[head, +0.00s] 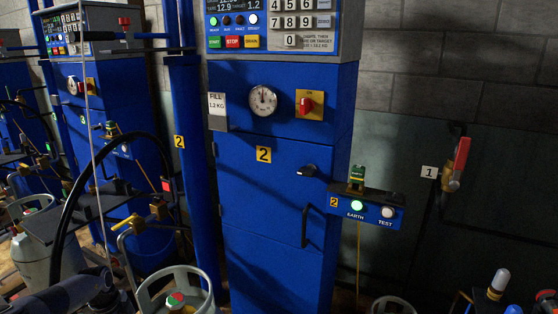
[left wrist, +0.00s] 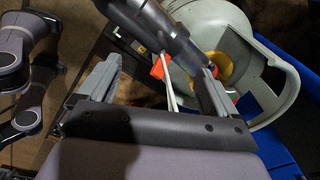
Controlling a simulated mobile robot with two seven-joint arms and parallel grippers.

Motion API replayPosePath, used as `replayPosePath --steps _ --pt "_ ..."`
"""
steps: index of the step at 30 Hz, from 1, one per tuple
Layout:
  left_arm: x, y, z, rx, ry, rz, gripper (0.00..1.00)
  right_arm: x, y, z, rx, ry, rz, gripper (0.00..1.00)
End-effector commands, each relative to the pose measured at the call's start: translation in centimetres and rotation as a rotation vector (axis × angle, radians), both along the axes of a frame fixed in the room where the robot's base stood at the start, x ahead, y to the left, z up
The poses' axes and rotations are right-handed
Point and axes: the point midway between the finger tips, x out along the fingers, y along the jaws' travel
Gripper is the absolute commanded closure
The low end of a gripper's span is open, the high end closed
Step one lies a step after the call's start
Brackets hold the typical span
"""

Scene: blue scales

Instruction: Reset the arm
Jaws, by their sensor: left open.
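My left gripper (left wrist: 157,72) shows in the left wrist view with its two grey fingers spread apart. No object is clearly held between them. A dark cylindrical part (left wrist: 150,22) and a small orange-red piece (left wrist: 158,67) show beyond the fingers; I cannot tell whether they touch. A pale grey gas cylinder with a collar (left wrist: 275,95) is to the right of the fingers. In the head view a dark arm link of mine (head: 62,296) enters at the lower left; its fingers are not clear there. My right gripper is not in view.
A blue scale cabinet (head: 262,190) marked 2 stands ahead, with a dial (head: 263,100), red knob (head: 309,104) and lit EARTH/TEST box (head: 368,208). A pale cylinder collar (head: 180,283) stands before it. A black hose (head: 62,215) loops at left.

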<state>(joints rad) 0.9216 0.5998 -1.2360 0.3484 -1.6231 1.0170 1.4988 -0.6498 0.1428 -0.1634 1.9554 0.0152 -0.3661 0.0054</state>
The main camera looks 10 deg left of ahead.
Motion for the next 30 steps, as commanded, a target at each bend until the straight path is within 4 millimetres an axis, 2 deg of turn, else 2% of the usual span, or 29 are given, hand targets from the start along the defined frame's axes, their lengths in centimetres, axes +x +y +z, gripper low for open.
replayPosePath --steps 1,3,7,9,12,15,18,21,25,30 --pt "-0.3 -2.5 -1.8 -0.065 -0.032 -0.040 0.08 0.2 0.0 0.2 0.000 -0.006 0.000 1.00" --pt "-0.5 -5.8 -3.4 -0.153 -0.091 -0.085 0.08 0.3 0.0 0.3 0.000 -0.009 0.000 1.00" --pt "-1.4 -12.4 -5.7 -0.323 -0.221 -0.138 0.08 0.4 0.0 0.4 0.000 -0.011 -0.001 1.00" --pt "-2.0 -15.7 -6.3 -0.410 -0.301 -0.144 0.08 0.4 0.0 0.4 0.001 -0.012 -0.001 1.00" --pt "-3.0 -19.6 -6.3 -0.515 -0.422 -0.123 0.08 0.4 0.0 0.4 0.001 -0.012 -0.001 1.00" --pt "-4.0 -22.4 -5.7 -0.589 -0.536 -0.071 0.08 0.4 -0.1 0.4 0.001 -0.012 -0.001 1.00" --pt "-5.1 -24.0 -4.7 -0.635 -0.636 0.007 0.08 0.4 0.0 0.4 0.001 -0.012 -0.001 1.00" --pt "-6.3 -24.5 -3.6 -0.650 -0.719 0.101 0.08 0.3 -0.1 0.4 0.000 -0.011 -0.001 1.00" --pt "-8.2 -24.1 -2.2 -0.633 -0.791 0.235 0.08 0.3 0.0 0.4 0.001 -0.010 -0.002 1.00" --pt "-11.5 -22.2 -0.6 -0.566 -0.818 0.405 0.08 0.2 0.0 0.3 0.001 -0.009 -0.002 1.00"
